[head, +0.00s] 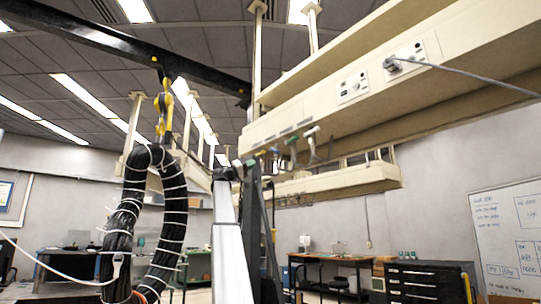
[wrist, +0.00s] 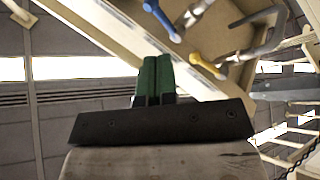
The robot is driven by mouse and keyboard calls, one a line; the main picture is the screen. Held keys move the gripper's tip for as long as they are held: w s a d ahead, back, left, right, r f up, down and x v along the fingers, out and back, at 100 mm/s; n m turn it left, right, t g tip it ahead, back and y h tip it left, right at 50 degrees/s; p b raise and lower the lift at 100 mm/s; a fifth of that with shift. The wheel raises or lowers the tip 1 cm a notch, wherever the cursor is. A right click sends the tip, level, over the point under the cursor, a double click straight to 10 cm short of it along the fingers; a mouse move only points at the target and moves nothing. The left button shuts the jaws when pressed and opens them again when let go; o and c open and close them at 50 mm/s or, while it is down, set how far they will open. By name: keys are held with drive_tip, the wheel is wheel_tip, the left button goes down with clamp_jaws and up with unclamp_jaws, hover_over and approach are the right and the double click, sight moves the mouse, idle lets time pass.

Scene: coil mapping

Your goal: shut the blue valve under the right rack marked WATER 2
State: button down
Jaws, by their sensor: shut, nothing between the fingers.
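The blue valve (wrist: 161,20) shows at the top of the wrist view as a slanted blue handle on the underside of the cream rack. In the head view the blue valve (head: 274,151) hangs below the near cream rack (head: 300,122), with other valves beside it. I cannot read a WATER 2 mark. My gripper (wrist: 154,60) has two green fingers pressed together, with nothing between them. Its tips are below the blue handle in the wrist picture and appear apart from it. In the head view my gripper is small and hard to make out against the rack.
A yellow valve (wrist: 207,66) is right of my fingertips in the wrist view, and a white valve (wrist: 197,12) is next to the blue one. In the head view a black cable coil (head: 172,215) hangs from a yellow hook (head: 164,105) at left.

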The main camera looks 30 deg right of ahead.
drive_tip(key=m, duration=0.5)
drive_tip(key=m+g+y, duration=0.1)
drive_tip(key=m+g, duration=0.1)
drive_tip(key=m, duration=1)
approach(272, 150)
drive_tip(key=s+d+r, duration=0.1)
drive_tip(key=s+d, duration=0.3)
drive_tip(key=d, duration=0.2)
drive_tip(key=shift+s+r, duration=0.35)
drive_tip(key=shift+s, duration=0.05)
drive_tip(key=shift+d, duration=0.15)
drive_tip(key=n+t, duration=0.1)
drive_tip(key=n, duration=0.1)
drive_tip(key=s+n+t+h, duration=0.1)
drive_tip(key=n, duration=0.1)
drive_tip(key=shift+r, duration=0.4)
drive_tip(key=n+t, duration=0.1)
drive_tip(key=n+t+h, duration=0.1)
drive_tip(key=shift+s+r+n, duration=0.1)
drive_tip(key=shift+r+n, duration=0.2)
drive_tip(key=shift+r, duration=0.05)
drive_tip(key=shift+r+n+t, duration=0.3)
drive_tip(key=shift+r+t, duration=0.1)
drive_tip(key=shift+s, duration=0.1)
